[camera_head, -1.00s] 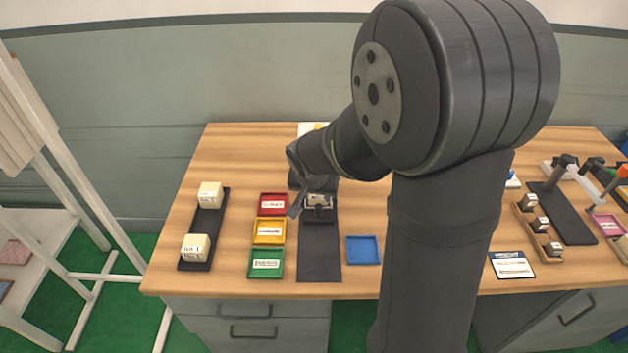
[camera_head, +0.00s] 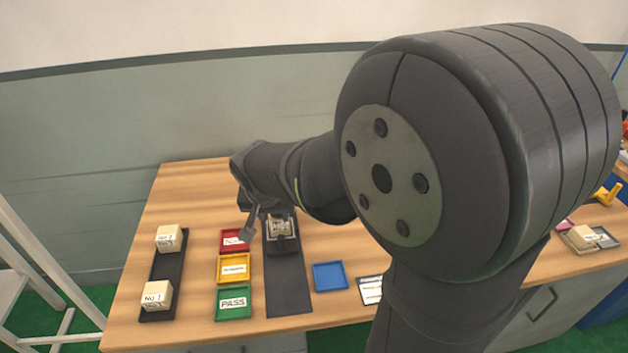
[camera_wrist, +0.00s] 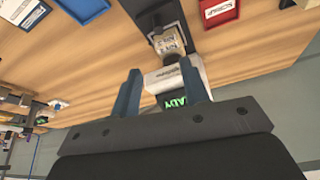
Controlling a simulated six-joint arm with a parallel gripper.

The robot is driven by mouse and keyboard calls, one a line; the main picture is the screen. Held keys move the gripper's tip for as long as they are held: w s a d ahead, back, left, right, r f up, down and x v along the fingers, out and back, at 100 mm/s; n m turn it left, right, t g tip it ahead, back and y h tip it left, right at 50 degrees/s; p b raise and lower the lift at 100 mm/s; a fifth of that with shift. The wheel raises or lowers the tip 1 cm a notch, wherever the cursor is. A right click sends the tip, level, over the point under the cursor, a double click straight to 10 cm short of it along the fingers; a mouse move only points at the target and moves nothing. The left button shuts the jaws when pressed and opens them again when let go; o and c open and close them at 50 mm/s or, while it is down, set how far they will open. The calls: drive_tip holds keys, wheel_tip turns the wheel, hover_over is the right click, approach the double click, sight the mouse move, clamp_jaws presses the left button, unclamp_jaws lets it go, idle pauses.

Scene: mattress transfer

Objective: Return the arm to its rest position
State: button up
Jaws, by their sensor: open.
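My gripper (camera_wrist: 161,88) is open in the wrist view, with its two blue-grey fingers apart. Between and beyond the fingers is a pale device with a green lit display (camera_wrist: 180,101). A cream block (camera_wrist: 171,40) sits in a dark holder just past it, outside the fingers. In the head view my gripper (camera_head: 251,225) is mostly hidden by my arm; one finger shows over the table beside the red tray (camera_head: 231,243). The labelled block (camera_head: 279,227) sits in its holder on the dark mat (camera_head: 287,289), close to the right of that finger.
A yellow tray (camera_head: 233,284) and a green tray (camera_head: 218,304) stand in front of the red one. Two cream blocks (camera_head: 157,296) stand on a black strip (camera_head: 152,318) at left. A blue tray (camera_head: 330,263) lies right of the mat. My arm hides much of the right side.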

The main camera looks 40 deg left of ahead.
sight(281, 239)
drive_tip(key=shift+f, duration=0.1)
drive_tip(key=x, duration=1.7)
drive_tip(key=shift+f, duration=0.15)
drive_tip(key=v, duration=1.8)
drive_tip(key=x, duration=1.7)
drive_tip(key=shift+f, duration=0.2)
drive_tip(key=shift+s+d+f, duration=0.1)
drive_tip(key=shift+f, duration=0.25)
drive_tip(key=s+d, duration=0.1)
drive_tip(key=s+d+r, duration=0.1)
drive_tip(key=s+d, duration=0.1)
drive_tip(key=v, duration=1.6)
drive_tip(key=shift+r, duration=0.2)
